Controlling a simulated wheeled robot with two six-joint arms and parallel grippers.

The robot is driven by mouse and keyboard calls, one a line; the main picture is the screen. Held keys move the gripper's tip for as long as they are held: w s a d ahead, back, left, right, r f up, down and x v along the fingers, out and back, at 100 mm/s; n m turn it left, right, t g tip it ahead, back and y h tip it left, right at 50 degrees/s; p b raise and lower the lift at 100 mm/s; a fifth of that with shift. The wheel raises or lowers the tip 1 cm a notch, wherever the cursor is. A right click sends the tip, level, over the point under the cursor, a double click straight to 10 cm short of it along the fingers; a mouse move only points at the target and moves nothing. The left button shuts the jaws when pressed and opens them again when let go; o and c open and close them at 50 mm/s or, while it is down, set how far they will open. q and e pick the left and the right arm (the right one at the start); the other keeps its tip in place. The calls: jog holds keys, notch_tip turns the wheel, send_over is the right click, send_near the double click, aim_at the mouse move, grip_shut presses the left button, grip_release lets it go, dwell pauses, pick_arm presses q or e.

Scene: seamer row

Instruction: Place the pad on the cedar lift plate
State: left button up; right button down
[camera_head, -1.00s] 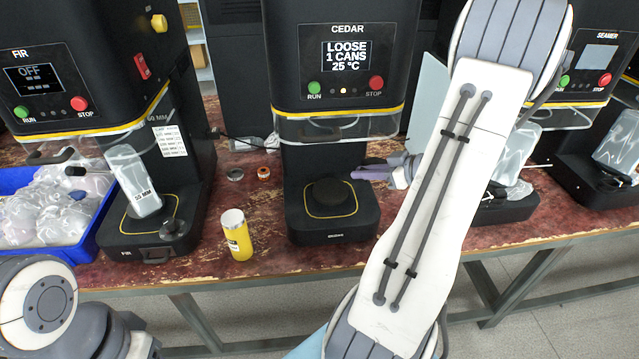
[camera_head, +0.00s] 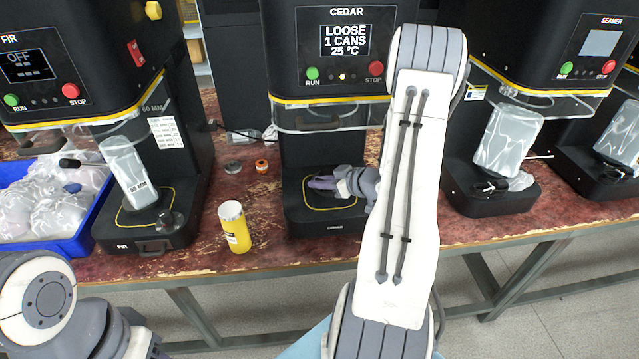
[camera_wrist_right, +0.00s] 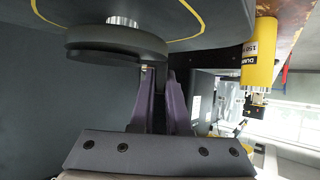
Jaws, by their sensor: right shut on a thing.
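The cedar machine (camera_head: 347,90) stands in the middle of the bench with LOOSE, 1 CANS, 25 °C on its screen. Its black round lift plate (camera_wrist_right: 112,44) shows in the wrist view, on a short silver shaft above the yellow-outlined base. My right gripper (camera_head: 322,183) reaches in from the right over that base, its purple fingers in front of most of the lift plate. In the wrist view the fingers (camera_wrist_right: 162,85) are close together beside the plate's edge, around a dark sliver that I take as the pad; its shape is hidden. My left gripper is out of view.
A yellow can (camera_head: 234,227) stands on the bench left of the cedar base. Two small rings (camera_head: 262,166) lie behind it. A blue bin (camera_head: 75,243) of wrapped items and the FIR machine (camera_head: 140,232) are at the left. Seamers stand at the right.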

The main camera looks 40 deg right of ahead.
jog(key=shift+f, duration=0.15)
jog(key=c, duration=0.9)
grip_release()
jog(key=shift+r, duration=0.25)
jog(key=v, duration=1.2)
jog(key=shift+p, duration=0.35)
jog(key=shift+a+f, duration=0.1)
jog(key=shift+f, duration=0.05)
